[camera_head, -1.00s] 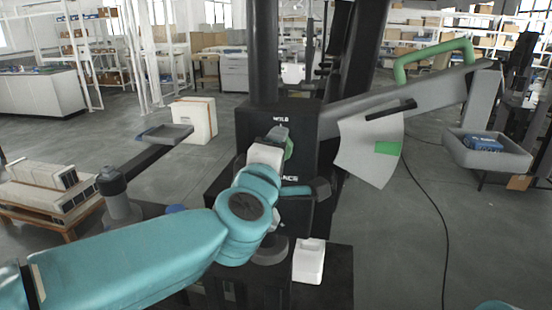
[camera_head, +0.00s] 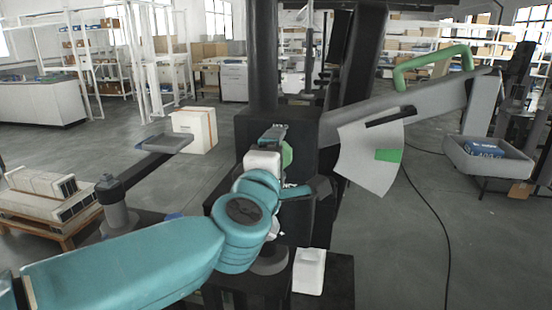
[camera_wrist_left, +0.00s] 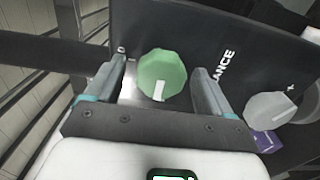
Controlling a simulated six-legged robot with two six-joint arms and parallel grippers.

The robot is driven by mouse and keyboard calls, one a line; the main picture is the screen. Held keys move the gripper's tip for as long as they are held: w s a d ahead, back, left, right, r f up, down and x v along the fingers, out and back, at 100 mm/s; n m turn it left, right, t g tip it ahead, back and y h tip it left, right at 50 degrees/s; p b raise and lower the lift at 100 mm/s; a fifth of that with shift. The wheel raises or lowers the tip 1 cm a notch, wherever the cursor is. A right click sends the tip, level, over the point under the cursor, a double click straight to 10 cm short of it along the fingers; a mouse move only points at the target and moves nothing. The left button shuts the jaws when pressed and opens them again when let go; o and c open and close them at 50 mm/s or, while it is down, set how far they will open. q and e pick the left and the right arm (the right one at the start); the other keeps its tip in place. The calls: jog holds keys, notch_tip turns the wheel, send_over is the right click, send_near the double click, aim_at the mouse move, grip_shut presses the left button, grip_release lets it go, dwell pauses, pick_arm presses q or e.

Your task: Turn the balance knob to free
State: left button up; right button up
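The green balance knob (camera_wrist_left: 162,75) has a white pointer mark and sits on a dark panel with white lettering ending in "ANCE". In the left wrist view it lies between the fingers of my left gripper (camera_wrist_left: 158,82), with a gap visible on each side. The gripper is open. In the head view the gripper (camera_head: 274,140) is in front of the dark box (camera_head: 300,130), and only part of the green knob (camera_head: 287,154) shows beside it. I cannot read which setting the mark points to. My right gripper is not in view.
A grey knob (camera_wrist_left: 270,108) and a purple block (camera_wrist_left: 266,141) are right of the green knob. A slanted beam with a green handle (camera_head: 432,58) and a grey tray (camera_head: 488,160) extends right. A small white container (camera_head: 309,271) stands below the box.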

pick_arm(q)
jog(key=shift+s, duration=0.1)
jog(key=s+a, duration=0.2)
jog(key=s, duration=1.4)
jog(key=shift+a+b, duration=0.25)
jog(key=shift+b, duration=0.1)
